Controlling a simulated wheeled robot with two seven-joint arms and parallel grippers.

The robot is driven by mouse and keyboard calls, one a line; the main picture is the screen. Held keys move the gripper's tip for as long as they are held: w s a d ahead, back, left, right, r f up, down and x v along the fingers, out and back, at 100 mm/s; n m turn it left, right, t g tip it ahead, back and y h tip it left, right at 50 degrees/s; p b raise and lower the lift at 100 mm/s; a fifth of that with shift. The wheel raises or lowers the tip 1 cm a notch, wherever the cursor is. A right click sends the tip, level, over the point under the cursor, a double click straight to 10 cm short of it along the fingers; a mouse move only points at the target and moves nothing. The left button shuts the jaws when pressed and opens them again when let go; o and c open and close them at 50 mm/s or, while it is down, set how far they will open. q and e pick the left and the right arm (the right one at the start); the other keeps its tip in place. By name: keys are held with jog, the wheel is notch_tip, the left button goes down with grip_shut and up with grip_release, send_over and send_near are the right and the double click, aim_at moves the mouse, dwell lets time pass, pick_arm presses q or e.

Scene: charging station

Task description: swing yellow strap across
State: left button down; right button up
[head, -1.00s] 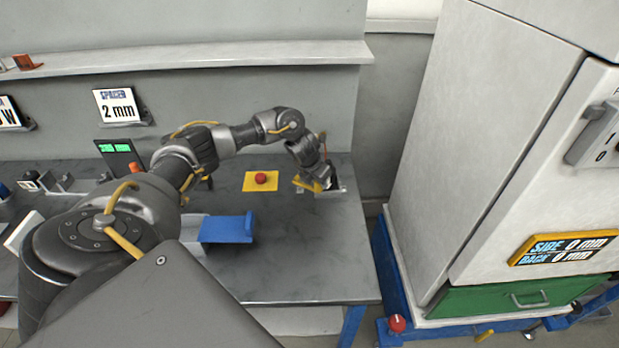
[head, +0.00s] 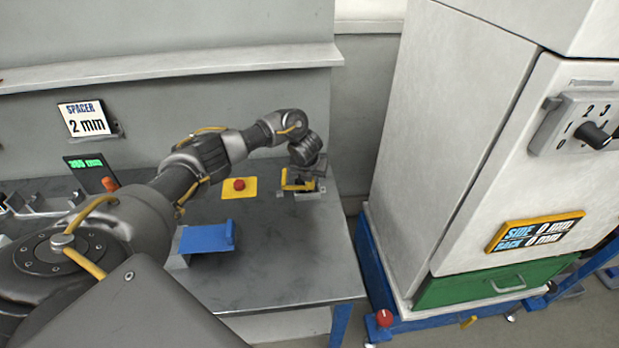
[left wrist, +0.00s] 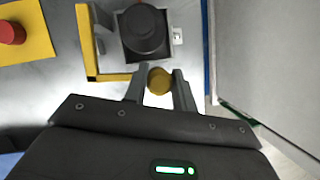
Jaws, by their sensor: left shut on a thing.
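The yellow strap (left wrist: 88,45) is an angled bar beside a dark block with a round top (left wrist: 145,32) in the left wrist view. One leg runs along the block's left side and another runs across towards a round yellow knob (left wrist: 159,80). My left gripper (left wrist: 160,84) is shut on that knob, one finger on each side. In the head view the strap (head: 289,183) shows small at the bench's far right end, below my left gripper (head: 305,178), which partly hides the block. My right gripper is not in view.
A red button on a yellow plate (head: 239,188) lies left of the strap. A blue bracket (head: 206,238) stands nearer on the grey bench (head: 290,270). A tall white cabinet (head: 450,130) with a green drawer (head: 490,284) stands right, across a narrow gap.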

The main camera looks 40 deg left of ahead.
pick_arm(q)
jog(key=c, duration=1.1)
grip_release()
jog(key=shift+c, duration=0.2)
jog(key=p+v, duration=0.2)
jog(key=v, duration=0.8)
jog(key=shift+s+r, duration=0.15)
jog(key=shift+r, duration=0.25)
jog(key=shift+c, duration=0.2)
